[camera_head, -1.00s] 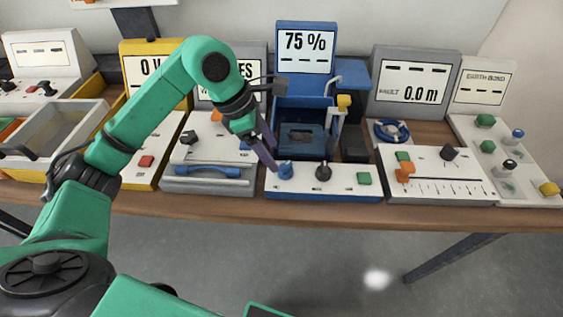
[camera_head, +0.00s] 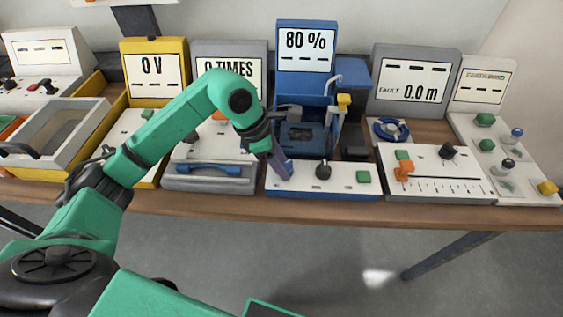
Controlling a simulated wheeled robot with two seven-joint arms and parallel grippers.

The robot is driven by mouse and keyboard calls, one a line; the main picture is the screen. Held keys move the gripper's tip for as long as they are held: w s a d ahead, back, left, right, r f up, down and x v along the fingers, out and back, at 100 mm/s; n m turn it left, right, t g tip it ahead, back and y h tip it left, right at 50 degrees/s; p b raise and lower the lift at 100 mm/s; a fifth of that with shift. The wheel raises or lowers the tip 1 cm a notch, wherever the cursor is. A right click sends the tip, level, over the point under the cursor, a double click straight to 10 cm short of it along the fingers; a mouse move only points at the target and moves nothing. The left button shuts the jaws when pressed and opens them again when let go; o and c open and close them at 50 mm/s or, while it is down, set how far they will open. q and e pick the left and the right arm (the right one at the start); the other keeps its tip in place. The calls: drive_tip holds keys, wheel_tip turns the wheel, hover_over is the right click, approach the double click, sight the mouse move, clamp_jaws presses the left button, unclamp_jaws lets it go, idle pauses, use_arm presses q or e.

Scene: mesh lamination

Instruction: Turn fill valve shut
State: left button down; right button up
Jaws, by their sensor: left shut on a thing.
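The blue station (camera_head: 305,70) at the middle of the bench has a screen (camera_head: 306,42) that reads 80 %. Its white front panel (camera_head: 345,180) carries a black knob (camera_head: 323,170) and a green button (camera_head: 363,177). My left gripper (camera_head: 284,172) points down at the left end of this panel and is shut on the blue knob there, which its fingers hide. I cannot read the small labels on the panel. My right gripper is not in view.
A grey station with a blue handle (camera_head: 208,169) stands close on the left of my gripper. On the right is a panel with an orange slider knob (camera_head: 404,171) and a blue coil (camera_head: 391,130). The bench's front edge (camera_head: 330,205) is clear.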

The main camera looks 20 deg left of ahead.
use_arm(q)
drive_tip(key=shift+n, duration=0.3)
drive_tip(key=n+t+b, duration=0.1)
drive_tip(key=n+b, duration=0.1)
drive_tip(key=n, duration=0.1)
drive_tip(key=shift+d+y, duration=0.1)
drive_tip(key=shift+y, duration=0.2)
drive_tip(key=shift+s+d+r+n+t+y+b, duration=0.1)
drive_tip(key=shift+n+t+y+b, duration=0.2)
drive_tip(key=shift+n, duration=0.65)
drive_tip(key=shift+s+n+t+y+b, duration=0.1)
drive_tip(key=shift+n+t+y+b, duration=0.25)
drive_tip(key=shift+n, duration=0.6)
drive_tip(key=shift+c, duration=1.9)
unclamp_jaws()
